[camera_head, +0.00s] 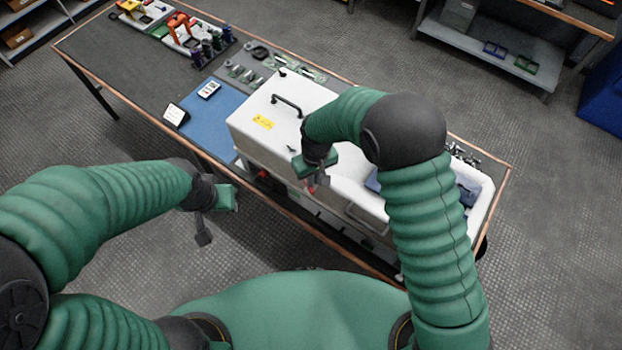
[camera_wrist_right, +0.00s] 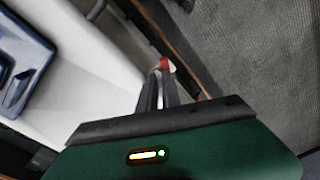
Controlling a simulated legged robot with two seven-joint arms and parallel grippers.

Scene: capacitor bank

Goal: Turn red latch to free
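The red latch (camera_head: 311,184) is a small red piece at the front side of the white capacitor cabinet (camera_head: 335,184). In the right wrist view the red latch (camera_wrist_right: 165,64) shows at the tips of my right gripper (camera_wrist_right: 160,78). The two fingers are close together there and appear closed on it; they hide part of it. In the head view my right gripper (camera_head: 318,182) points down at the cabinet's front edge. My left gripper (camera_head: 203,236) hangs in free space in front of the table, touching nothing; its finger gap cannot be made out.
The cabinet stands on a long workbench (camera_head: 120,55) with a black handle (camera_head: 287,104) on its lid. A blue mat (camera_head: 212,118) with a meter (camera_head: 209,90) lies to its left. A metal bar handle (camera_head: 366,220) is right of my gripper. The floor in front is clear.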

